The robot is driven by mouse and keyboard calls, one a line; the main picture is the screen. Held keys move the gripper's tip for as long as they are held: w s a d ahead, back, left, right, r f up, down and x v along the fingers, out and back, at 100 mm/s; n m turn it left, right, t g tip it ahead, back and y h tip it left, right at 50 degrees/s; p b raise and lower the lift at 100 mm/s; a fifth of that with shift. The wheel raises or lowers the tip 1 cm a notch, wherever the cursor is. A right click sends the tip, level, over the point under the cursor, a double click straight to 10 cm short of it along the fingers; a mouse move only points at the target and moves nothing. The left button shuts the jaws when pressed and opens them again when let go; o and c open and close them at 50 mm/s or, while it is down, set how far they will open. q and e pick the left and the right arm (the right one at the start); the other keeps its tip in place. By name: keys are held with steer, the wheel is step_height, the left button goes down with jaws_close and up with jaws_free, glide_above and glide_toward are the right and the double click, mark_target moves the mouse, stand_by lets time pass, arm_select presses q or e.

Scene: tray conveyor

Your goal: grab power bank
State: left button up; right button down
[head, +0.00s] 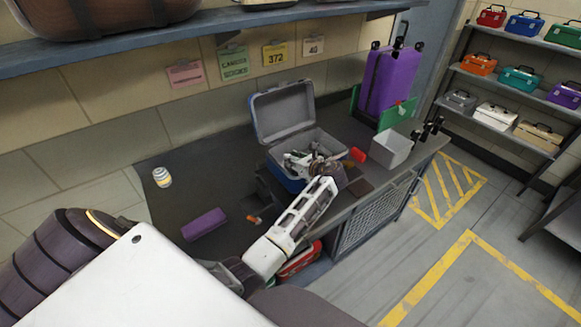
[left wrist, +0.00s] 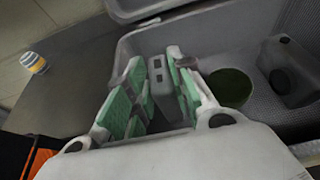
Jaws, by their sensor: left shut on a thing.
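In the left wrist view, a grey block with slots in its end, seemingly the power bank (left wrist: 160,82), stands between the green-padded fingers of my left gripper (left wrist: 158,88). The gripper is shut on it. In the head view, my left gripper (head: 296,160) is down inside the open blue case (head: 268,158) with its grey lid raised. The gripper hides much of the inside there, and I cannot make out the power bank in that view. My right gripper is in neither view.
In the left wrist view, a dark green round thing (left wrist: 230,88) and a dark box (left wrist: 290,72) lie in the case, right of the fingers. A purple block (head: 204,224) and a jar (head: 162,177) are on the workbench. A grey bin (head: 391,148) stands right of the case.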

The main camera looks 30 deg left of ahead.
arm_select(q)
jaws_close()
steer(key=shift+r, duration=0.15)
step_height(320, 180, up, 9)
steer(key=shift+f, duration=0.15)
steer(key=shift+r, duration=0.55)
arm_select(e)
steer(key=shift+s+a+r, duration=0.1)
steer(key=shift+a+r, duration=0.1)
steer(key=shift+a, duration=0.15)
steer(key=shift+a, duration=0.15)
